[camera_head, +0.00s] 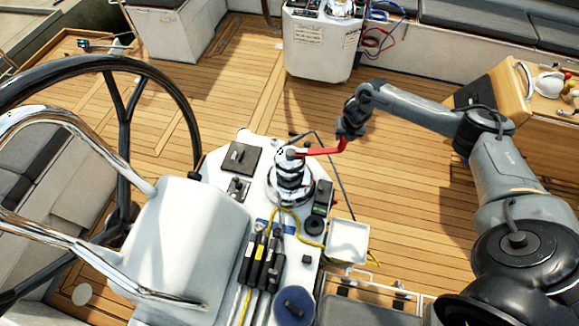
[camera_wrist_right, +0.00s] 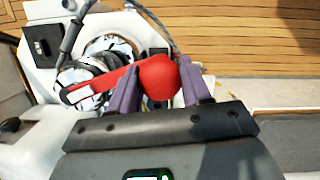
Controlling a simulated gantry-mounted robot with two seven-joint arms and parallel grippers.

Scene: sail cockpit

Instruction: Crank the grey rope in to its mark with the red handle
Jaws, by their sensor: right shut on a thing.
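The red handle (camera_head: 318,151) sits on top of the silver winch (camera_head: 291,177) on the white console. It points right in the head view. My right gripper (camera_head: 347,134) is at the handle's outer end. In the right wrist view, the purple fingers of my right gripper (camera_wrist_right: 158,92) are shut on the round red knob of the handle (camera_wrist_right: 159,77). The grey rope (camera_head: 342,180) rises in a peak behind the winch and runs down to its right. Its mark cannot be made out. My left gripper is not in view.
A black steering wheel (camera_head: 128,72) and chrome rails stand at the left. Rope clutches (camera_head: 263,258), a yellow rope (camera_head: 307,240) and a white tray (camera_head: 347,241) are near the winch. A second white console (camera_head: 318,46) stands at the back. Wooden deck lies clear between.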

